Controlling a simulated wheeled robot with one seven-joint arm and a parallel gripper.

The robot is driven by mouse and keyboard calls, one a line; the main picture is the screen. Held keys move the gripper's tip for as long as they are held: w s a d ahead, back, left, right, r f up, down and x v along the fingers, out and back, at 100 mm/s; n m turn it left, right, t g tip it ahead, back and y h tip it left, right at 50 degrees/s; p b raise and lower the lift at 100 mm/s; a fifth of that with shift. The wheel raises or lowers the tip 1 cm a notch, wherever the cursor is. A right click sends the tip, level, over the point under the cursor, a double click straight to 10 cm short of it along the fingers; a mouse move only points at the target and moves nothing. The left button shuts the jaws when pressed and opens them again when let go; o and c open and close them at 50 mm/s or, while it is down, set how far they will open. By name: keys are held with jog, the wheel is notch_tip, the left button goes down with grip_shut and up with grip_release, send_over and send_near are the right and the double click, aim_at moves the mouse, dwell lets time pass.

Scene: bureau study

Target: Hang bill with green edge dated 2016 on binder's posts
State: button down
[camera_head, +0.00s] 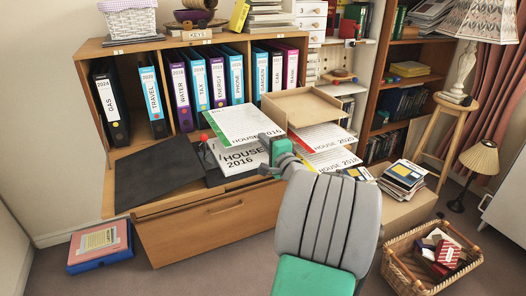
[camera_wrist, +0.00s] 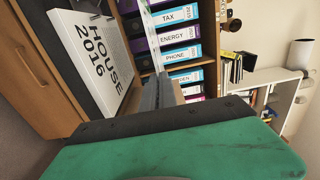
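The bill with the green edge (camera_head: 238,120), marked HOUSE 2016, is held tilted above the open binder. My gripper (camera_head: 270,140) is at its right edge and appears shut on it. In the wrist view, the fingers (camera_wrist: 162,92) meet at a thin white sheet (camera_wrist: 151,40) seen nearly edge-on. The open binder's dark cover (camera_head: 155,177) lies left on the bureau. Its stack of HOUSE 2016 pages (camera_head: 240,158) lies right of the cover and also shows in the wrist view (camera_wrist: 92,50). A red-tipped binder part (camera_head: 204,138) stands beside the stack; the posts are largely hidden by the bill.
A wooden tray (camera_head: 300,105) stands right of the bill. HOUSE bills with a red edge (camera_head: 318,136) and a yellow edge (camera_head: 332,160) lie in front of it. Upright binders (camera_head: 198,83) fill the shelf behind. A wicker basket (camera_head: 432,262) is on the floor at right.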

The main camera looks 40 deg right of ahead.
jog(key=shift+a+f+b, duration=0.2)
jog(key=shift+f+b, duration=2.45)
jog(key=shift+f, duration=1.05)
jog(key=shift+f+b, duration=0.55)
jog(key=shift+f, duration=0.3)
jog(key=c, duration=2)
grip_release()
jog(key=shift+s, duration=0.1)
jog(key=v, duration=0.3)
jog(key=shift+s+a, duration=0.1)
jog(key=shift+s, duration=0.1)
jog(key=shift+o, duration=0.3)
jog(key=shift+o, duration=1.2)
